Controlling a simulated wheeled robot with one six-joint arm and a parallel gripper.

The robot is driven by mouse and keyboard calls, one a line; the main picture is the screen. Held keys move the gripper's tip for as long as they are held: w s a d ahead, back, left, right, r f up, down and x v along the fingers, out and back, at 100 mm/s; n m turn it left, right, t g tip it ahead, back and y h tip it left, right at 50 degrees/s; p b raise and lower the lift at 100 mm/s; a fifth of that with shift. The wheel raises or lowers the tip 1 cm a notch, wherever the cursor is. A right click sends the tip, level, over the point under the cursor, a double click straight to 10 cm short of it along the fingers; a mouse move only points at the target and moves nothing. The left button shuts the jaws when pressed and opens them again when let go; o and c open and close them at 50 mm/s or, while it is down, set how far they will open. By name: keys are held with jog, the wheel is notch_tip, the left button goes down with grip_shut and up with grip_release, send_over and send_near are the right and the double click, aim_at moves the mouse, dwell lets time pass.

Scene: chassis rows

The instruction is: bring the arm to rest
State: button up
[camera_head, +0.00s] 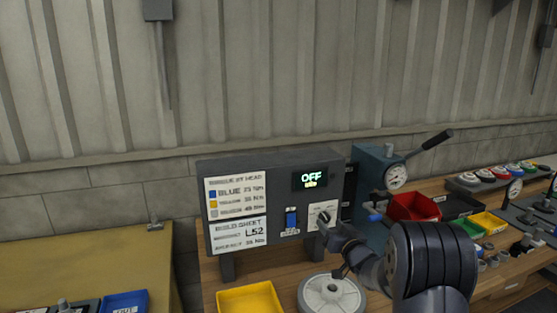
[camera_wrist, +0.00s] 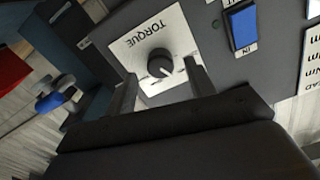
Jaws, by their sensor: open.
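My arm reaches from the lower right of the head view to the front of a grey control box (camera_head: 262,176). My gripper (camera_head: 326,230) is at the box's torque dial; in the head view its fingers are small and hard to make out. In the wrist view my gripper (camera_wrist: 160,84) is open, with one finger on each side of the black torque knob (camera_wrist: 160,63). I cannot tell whether the fingers touch the knob or panel. The box's display (camera_head: 311,179) reads OFF in green. A blue switch (camera_head: 291,218) is left of the dial.
A wheel-like grey disc (camera_head: 331,295) and a yellow bin (camera_head: 249,299) lie below the box. A teal press with a gauge (camera_head: 380,170) stands close on the right. Red (camera_head: 413,206) and other bins sit beyond my arm. A wall closes off the back.

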jog(key=b+v, duration=0.1)
jog(key=v, duration=0.7)
jog(key=shift+s, duration=0.2)
jog(key=shift+d+r, duration=0.1)
jog(key=shift+r, duration=0.1)
